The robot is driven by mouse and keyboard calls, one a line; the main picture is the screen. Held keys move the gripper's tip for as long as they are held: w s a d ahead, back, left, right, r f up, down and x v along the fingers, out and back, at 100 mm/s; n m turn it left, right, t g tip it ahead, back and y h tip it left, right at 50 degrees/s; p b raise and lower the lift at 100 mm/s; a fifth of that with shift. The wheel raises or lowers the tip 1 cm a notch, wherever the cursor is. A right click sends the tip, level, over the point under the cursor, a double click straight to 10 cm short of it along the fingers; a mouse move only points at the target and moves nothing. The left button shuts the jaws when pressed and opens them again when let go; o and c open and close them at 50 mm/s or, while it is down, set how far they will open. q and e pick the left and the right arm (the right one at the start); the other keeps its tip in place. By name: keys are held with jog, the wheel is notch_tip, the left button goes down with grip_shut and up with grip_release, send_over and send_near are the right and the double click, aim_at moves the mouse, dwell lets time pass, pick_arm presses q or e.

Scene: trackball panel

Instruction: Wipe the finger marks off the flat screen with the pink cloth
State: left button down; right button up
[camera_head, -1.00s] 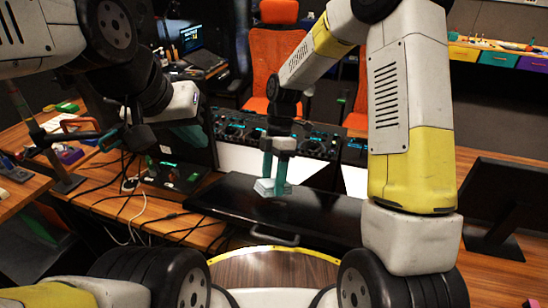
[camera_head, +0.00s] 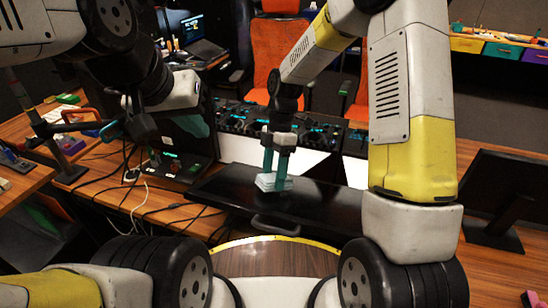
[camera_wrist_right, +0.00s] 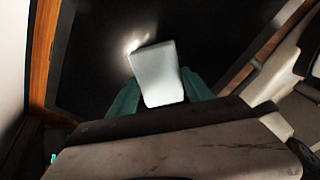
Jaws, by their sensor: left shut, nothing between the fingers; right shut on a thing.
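The flat screen (camera_head: 335,212) is a dark panel lying on the wooden table, with a handle at its near edge. My right gripper (camera_head: 274,178) is shut on a pale blue-white folded cloth (camera_head: 268,184), not pink in these pictures. The cloth is at the screen's surface left of its middle; I cannot tell whether it touches. In the right wrist view, the cloth (camera_wrist_right: 158,75) sits between teal fingers over the dark screen (camera_wrist_right: 220,40). A bright patch lies beside it; I cannot tell glare from finger marks. My left gripper (camera_head: 112,130) is shut and empty, away from the screen.
A row of consoles (camera_head: 232,120) stands behind the screen. A control box (camera_head: 175,165) and loose cables (camera_head: 130,190) lie to its left. A dark upright monitor (camera_head: 505,195) stands at the right. Orange chairs (camera_head: 280,55) are beyond.

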aim_at(287, 180)
jog(key=shift+x, duration=0.9)
jog(key=shift+s+d+r, duration=0.1)
jog(key=shift+s+d, duration=0.1)
jog(key=shift+d, duration=0.55)
jog(key=shift+s+d+r, duration=0.1)
jog(key=shift+s+d, duration=0.1)
jog(key=shift+d, duration=0.5)
jog(key=shift+s+d, duration=0.15)
jog(key=shift+d, duration=0.3)
jog(key=shift+f, duration=0.15)
jog(key=shift+a+f, duration=0.15)
jog(key=shift+a, duration=1)
jog(key=shift+w+a+f, duration=0.1)
jog(key=shift+w+a, duration=0.3)
jog(key=shift+a, duration=0.45)
jog(key=shift+c, duration=1.4)
